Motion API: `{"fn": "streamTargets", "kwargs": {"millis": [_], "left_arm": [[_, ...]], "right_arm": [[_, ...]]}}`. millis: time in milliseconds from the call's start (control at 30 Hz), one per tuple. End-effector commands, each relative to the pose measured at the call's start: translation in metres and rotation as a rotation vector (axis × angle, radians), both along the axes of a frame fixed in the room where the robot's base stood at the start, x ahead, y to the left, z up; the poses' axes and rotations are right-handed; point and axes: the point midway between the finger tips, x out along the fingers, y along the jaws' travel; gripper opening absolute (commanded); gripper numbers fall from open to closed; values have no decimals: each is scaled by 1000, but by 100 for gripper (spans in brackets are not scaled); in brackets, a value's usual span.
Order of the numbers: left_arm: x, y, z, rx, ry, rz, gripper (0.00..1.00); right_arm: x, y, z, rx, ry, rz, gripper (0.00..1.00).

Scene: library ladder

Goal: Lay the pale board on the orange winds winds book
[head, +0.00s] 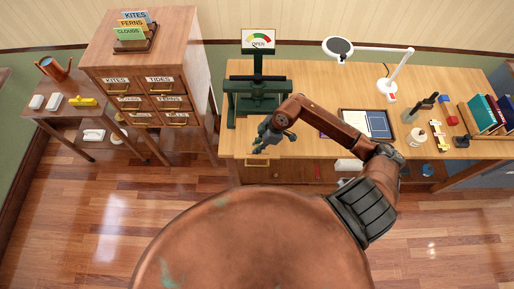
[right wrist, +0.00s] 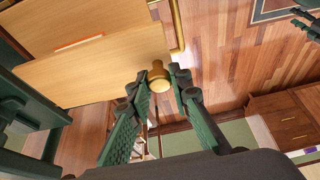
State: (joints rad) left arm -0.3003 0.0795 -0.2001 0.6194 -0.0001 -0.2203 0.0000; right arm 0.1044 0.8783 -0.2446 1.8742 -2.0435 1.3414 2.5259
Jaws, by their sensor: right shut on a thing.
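My right gripper (head: 266,141) is at the front left edge of the desk, just in front of the green press. In the right wrist view its green fingers (right wrist: 160,80) are shut on a brass knob (right wrist: 158,70). The knob is at the edge of a pale wooden panel (right wrist: 100,78); I cannot tell whether this is the pale board or part of the desk. A thin orange strip (right wrist: 78,42) lies beyond it; no title is readable. I cannot identify the orange winds book. A dark finger-like shape at the wrist view's upper right may be my left gripper.
The green press (head: 258,98) stands on the desk under an OPEN gauge (head: 259,40). A framed blue-white tray (head: 367,124), a lamp (head: 398,72) and upright books (head: 485,113) are to the right. A card cabinet (head: 150,75) stands left. Floor between is clear.

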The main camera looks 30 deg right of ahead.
Motion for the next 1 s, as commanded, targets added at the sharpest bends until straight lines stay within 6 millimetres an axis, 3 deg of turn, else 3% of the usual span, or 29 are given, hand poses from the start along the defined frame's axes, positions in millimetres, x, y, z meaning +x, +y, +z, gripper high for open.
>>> {"fn": "streamTargets", "kwargs": {"millis": [233, 433, 633, 667, 900, 1000], "left_arm": [[0, 0, 1, 0, 0, 0, 40], [1, 0, 6, 0, -1, 0, 40], [1, 0, 6, 0, -1, 0, 40], [1, 0, 6, 0, -2, 0, 40], [1, 0, 6, 0, -2, 0, 40], [1, 0, 6, 0, -2, 0, 40]], "right_arm": [[10, -4, -13, 2, 1, -1, 0], [10, -4, -39, 2, 1, -1, 0], [9, -4, -43, 0, 0, 1, 0], [9, -4, -44, 0, 1, 0, 19], [9, -4, -43, 0, 1, 0, 36], [9, -4, -43, 0, 1, 0, 36]]}}
